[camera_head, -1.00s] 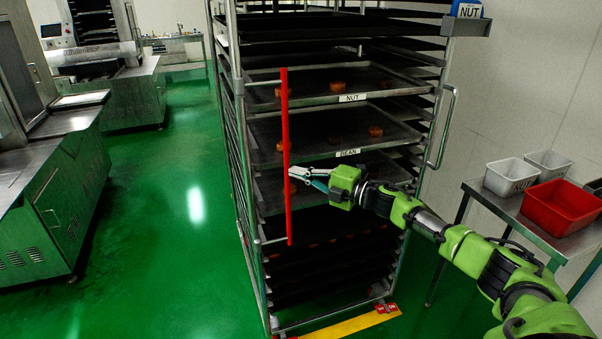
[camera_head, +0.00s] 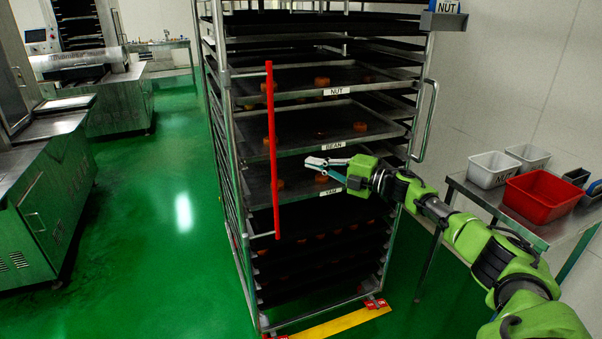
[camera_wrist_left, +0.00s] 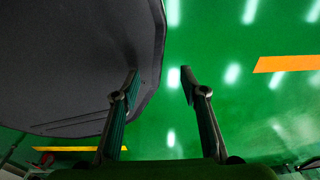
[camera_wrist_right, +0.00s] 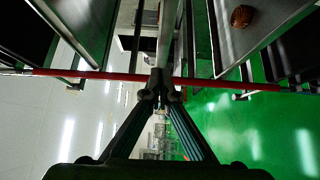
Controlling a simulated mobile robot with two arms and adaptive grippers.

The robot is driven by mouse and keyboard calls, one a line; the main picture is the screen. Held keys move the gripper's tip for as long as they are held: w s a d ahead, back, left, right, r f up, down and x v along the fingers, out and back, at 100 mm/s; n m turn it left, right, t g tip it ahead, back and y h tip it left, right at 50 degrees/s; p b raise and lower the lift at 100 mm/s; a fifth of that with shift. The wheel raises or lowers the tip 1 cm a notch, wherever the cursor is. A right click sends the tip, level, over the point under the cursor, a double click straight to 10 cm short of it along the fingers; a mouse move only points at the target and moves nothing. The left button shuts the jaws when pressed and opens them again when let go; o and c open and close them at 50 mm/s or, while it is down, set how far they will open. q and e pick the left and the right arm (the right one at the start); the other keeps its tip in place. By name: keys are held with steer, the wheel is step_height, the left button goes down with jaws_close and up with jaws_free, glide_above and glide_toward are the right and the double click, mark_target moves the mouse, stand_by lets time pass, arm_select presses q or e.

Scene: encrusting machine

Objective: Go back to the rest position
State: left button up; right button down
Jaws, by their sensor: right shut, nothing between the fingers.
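My right gripper (camera_head: 308,162) is shut and empty in front of the tray rack, at the height of the YAM label (camera_head: 328,193). Its fingertips meet in the right wrist view (camera_wrist_right: 161,85). The rack's upright red handle bar (camera_head: 272,150) stands to the left of the fingertips in the head view, with a gap between. In the right wrist view the red bar (camera_wrist_right: 100,75) runs across behind the fingertips. My left gripper (camera_wrist_left: 159,82) is open with nothing between its fingers, over green floor beside a dark body. It does not show in the head view.
The metal rack (camera_head: 424,110) holds trays with brown pieces. At right, a steel table (camera_head: 455,185) carries a red bin (camera_head: 541,196) and white bins (camera_head: 493,169). Steel machines (camera_head: 50,190) stand at left. Green floor (camera_head: 170,240) between machines and rack is clear.

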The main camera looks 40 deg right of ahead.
arm_select(q)
steer(key=shift+s+f, duration=0.25)
steer(key=shift+s, duration=0.55)
